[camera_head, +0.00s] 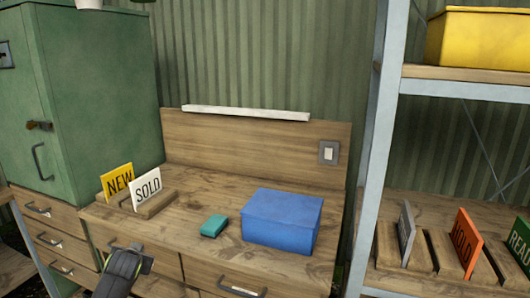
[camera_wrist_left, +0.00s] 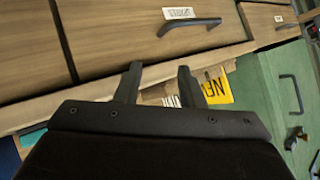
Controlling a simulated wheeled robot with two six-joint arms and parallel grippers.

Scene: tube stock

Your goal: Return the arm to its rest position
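My left gripper (camera_head: 138,257) comes in at the bottom left of the head view, in front of the desk's drawer fronts and below the edge of the desk top (camera_head: 185,215). In the left wrist view my left gripper (camera_wrist_left: 158,77) has its two fingers apart with nothing held between them. Drawer fronts (camera_wrist_left: 110,35) and a dark handle (camera_wrist_left: 190,26) lie beyond the fingers, which look clear of them. The yellow NEW sign (camera_wrist_left: 216,88) shows partly behind one finger. My right gripper is in neither view.
On the desk are a holder (camera_head: 155,204) with the NEW (camera_head: 117,182) and SOLD (camera_head: 147,188) signs, a teal block (camera_head: 214,226) and a blue box (camera_head: 282,219). A green cabinet (camera_head: 105,85) stands left; a metal-framed shelf (camera_head: 382,130) with signs and a yellow box (camera_head: 480,38) stands right.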

